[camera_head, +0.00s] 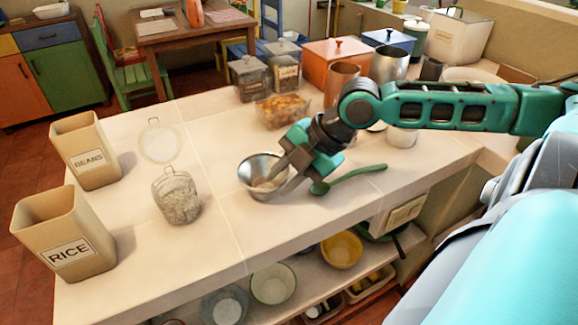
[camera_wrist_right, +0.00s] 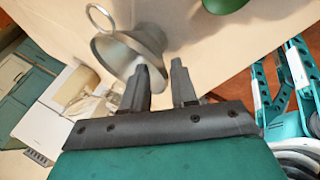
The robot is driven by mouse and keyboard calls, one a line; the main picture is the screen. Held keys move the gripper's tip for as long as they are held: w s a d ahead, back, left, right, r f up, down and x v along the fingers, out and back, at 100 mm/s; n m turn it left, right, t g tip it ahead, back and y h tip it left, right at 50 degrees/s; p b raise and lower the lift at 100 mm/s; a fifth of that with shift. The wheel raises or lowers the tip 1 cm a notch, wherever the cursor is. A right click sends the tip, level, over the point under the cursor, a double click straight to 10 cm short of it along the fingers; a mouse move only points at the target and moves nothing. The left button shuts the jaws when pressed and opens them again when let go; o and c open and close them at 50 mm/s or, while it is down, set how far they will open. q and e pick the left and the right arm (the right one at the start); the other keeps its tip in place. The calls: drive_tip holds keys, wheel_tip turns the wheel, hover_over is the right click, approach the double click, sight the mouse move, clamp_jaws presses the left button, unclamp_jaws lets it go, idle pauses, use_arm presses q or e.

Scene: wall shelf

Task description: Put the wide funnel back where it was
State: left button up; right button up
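The wide metal funnel (camera_head: 252,172) stands on the counter, its broad mouth up, in the middle of the head view. In the right wrist view the funnel (camera_wrist_right: 125,50) is at the upper left, with a ring handle on its rim. My right gripper (camera_head: 268,184) reaches down at the funnel's right side and hides part of it. In the wrist view the right gripper (camera_wrist_right: 161,68) has its fingers apart, with a clear gap. The left finger overlaps the funnel's edge; I cannot tell whether it touches. My left gripper is not in view.
A green spoon (camera_head: 348,179) lies right of the funnel. A glass jar (camera_head: 177,196) and its open lid (camera_head: 160,141) are to the left. Bean (camera_head: 84,150) and rice (camera_head: 62,235) canisters stand at the left edge. A food container (camera_head: 283,111) is behind. The front counter is clear.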

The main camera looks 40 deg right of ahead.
drive_tip(key=shift+p+v, duration=1.45)
drive_tip(key=shift+v, duration=0.1)
drive_tip(key=v, duration=0.9)
